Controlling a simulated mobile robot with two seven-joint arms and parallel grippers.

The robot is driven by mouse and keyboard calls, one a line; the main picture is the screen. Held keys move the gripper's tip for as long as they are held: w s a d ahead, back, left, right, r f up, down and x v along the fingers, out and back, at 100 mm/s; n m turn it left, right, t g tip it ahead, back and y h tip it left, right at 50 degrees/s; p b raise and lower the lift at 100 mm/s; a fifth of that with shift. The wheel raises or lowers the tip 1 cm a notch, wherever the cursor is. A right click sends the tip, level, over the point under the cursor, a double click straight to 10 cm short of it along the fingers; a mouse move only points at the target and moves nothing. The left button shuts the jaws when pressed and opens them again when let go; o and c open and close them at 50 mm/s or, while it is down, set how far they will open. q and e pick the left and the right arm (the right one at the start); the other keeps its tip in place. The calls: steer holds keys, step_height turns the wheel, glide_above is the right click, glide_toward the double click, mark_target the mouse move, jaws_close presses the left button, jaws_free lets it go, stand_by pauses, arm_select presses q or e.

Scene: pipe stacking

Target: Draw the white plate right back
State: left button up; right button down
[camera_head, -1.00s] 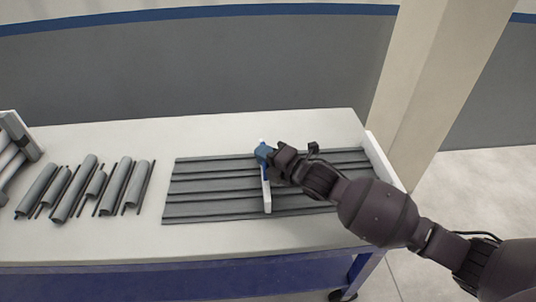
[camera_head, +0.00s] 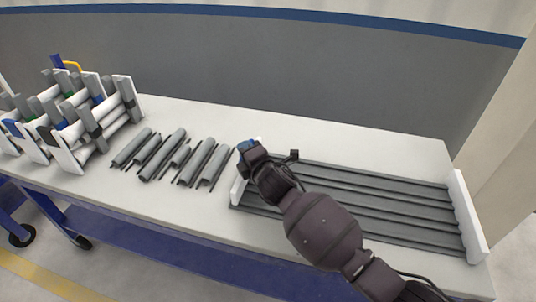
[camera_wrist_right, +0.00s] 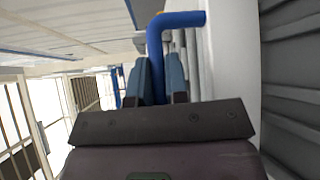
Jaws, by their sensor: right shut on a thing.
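The white plate (camera_head: 238,190) stands upright across the left end of the dark grey ribbed rack (camera_head: 370,200) on the table. My right gripper (camera_head: 246,158) is at the plate's far upper part and covers some of it. In the right wrist view, my right gripper (camera_wrist_right: 161,82) is shut on the plate's blue bent handle (camera_wrist_right: 176,20). The plate's white face (camera_wrist_right: 230,60) runs along the right of that view, with grey ribs beyond it. My left gripper is not in view.
Several grey pipe pieces (camera_head: 168,156) lie on the table left of the plate, close to it. A rack of white frames and pipes (camera_head: 75,150) stands farther left. A white end plate (camera_head: 466,215) closes the rack's right end. The table's back strip is clear.

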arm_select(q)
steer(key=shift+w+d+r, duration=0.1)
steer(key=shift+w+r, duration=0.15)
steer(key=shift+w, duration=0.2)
arm_select(e)
steer(key=shift+w+a+r, duration=0.15)
steer(key=shift+a, duration=0.55)
steer(key=c, duration=1.5)
jaws_free()
steer(key=o, duration=0.4)
steer(key=shift+a, duration=0.15)
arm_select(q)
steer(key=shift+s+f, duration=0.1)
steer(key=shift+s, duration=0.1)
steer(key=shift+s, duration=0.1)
